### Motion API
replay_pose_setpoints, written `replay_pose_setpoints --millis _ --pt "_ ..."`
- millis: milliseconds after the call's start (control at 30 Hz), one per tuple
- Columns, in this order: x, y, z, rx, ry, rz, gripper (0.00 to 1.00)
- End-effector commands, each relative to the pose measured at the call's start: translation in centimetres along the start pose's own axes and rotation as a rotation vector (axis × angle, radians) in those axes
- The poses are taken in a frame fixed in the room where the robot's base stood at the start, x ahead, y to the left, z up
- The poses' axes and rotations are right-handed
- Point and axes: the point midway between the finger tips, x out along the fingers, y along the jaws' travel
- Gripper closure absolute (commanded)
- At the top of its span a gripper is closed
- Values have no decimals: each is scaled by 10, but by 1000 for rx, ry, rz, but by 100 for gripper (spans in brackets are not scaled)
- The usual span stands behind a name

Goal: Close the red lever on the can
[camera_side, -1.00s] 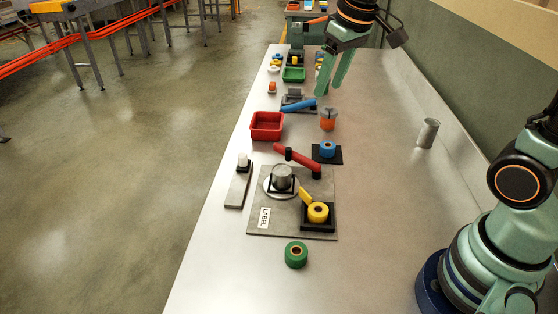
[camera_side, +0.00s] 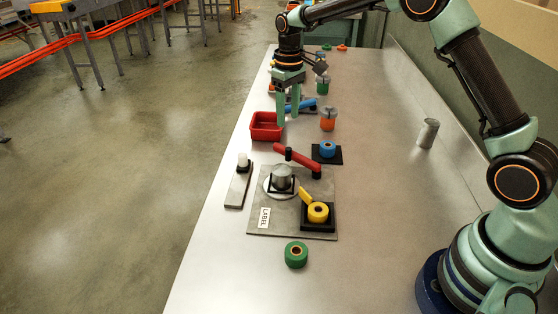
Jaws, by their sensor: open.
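The red lever (camera_side: 297,159) is a bar slanting from upper left down to the right, with a black band near its left end. Its right end meets a dark post at the back right of the grey plate. The metal can (camera_side: 282,177) stands upright in a black holder on a round light disc, in front of the lever's left part. I cannot tell whether the lever touches the can.
A grey cylinder (camera_side: 428,133) is at right. The front table is mostly clear.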

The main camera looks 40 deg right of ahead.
Motion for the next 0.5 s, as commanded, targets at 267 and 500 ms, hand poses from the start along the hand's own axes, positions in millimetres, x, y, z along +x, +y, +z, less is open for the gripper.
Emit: replay_pose_setpoints --millis 267,500 --pt "54 0 1 1 -5 -1 45" --pt "91 0 1 1 -4 -1 45"
